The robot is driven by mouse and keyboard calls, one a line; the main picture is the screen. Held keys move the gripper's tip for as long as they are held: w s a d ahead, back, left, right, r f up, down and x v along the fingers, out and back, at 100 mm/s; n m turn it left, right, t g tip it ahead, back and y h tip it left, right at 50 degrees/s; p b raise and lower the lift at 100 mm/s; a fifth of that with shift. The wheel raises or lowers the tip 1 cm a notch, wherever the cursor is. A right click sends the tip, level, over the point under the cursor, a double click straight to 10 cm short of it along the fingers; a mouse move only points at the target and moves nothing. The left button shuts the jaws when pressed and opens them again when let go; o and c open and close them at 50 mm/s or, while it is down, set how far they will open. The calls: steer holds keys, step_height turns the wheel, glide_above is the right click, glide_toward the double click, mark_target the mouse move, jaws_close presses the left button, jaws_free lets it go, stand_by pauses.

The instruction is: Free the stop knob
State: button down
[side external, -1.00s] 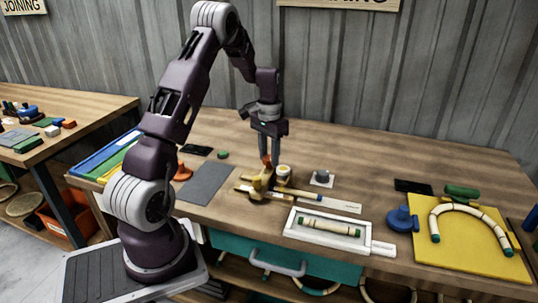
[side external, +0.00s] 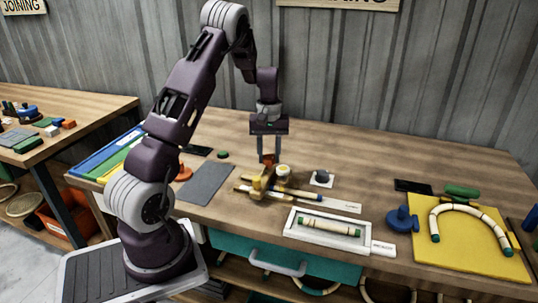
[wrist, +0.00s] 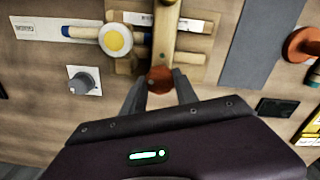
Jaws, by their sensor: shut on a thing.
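The stop knob, an orange-red knob (side external: 268,160), sits at the back end of the tan wooden jig (side external: 262,183) on the bench. In the wrist view the knob (wrist: 160,79) lies between my fingertips at the end of the jig's wooden bar (wrist: 160,40). My gripper (wrist: 159,84) points down and is shut on the knob; it also shows in the side view (side external: 269,157). The fingers hide part of the knob's sides. A white round piece with a yellow centre (wrist: 115,40) stands beside the bar, near a blue-ended rod (side external: 300,193).
A grey knob on a white square (side external: 321,178) is right of the jig. A white tray with a green-ended cane piece (side external: 290,230) lies in front. A grey mat (side external: 207,183) and another orange knob (side external: 184,173) are left. The bench behind is mostly clear.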

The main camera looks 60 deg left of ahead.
mark_target(269, 157)
steer(key=shift+n, duration=0.5)
steer(key=c, duration=0.9)
jaws_free()
steer(key=shift+c, duration=0.2)
steer(key=shift+r, duration=0.1)
step_height(269, 157, up, 7)
